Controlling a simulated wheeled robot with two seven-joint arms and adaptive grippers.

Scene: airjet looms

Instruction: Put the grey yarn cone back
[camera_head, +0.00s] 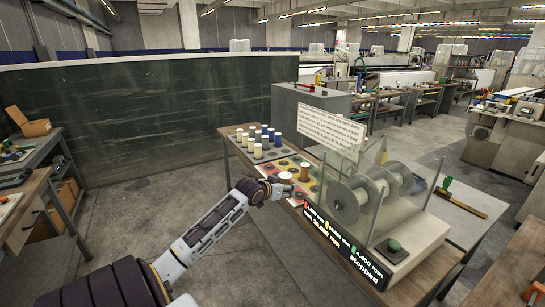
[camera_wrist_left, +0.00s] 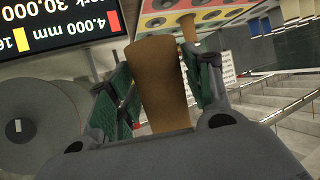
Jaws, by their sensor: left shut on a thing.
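My left gripper (camera_head: 268,192) is at the near left edge of the table. In the left wrist view its fingers (camera_wrist_left: 160,90) are shut on a plain brown tapered cone (camera_wrist_left: 158,80). I cannot make out a grey yarn cone for certain. White cones (camera_head: 258,151) and blue cones (camera_head: 271,135) stand in rows farther back. My right gripper is not in view.
A machine with large grey discs (camera_head: 343,205) behind a clear guard stands right of the gripper. A black display (camera_head: 340,240) hangs at the table's front. A grey box (camera_head: 300,105) and a white sign (camera_head: 330,128) stand behind. Open floor lies to the left.

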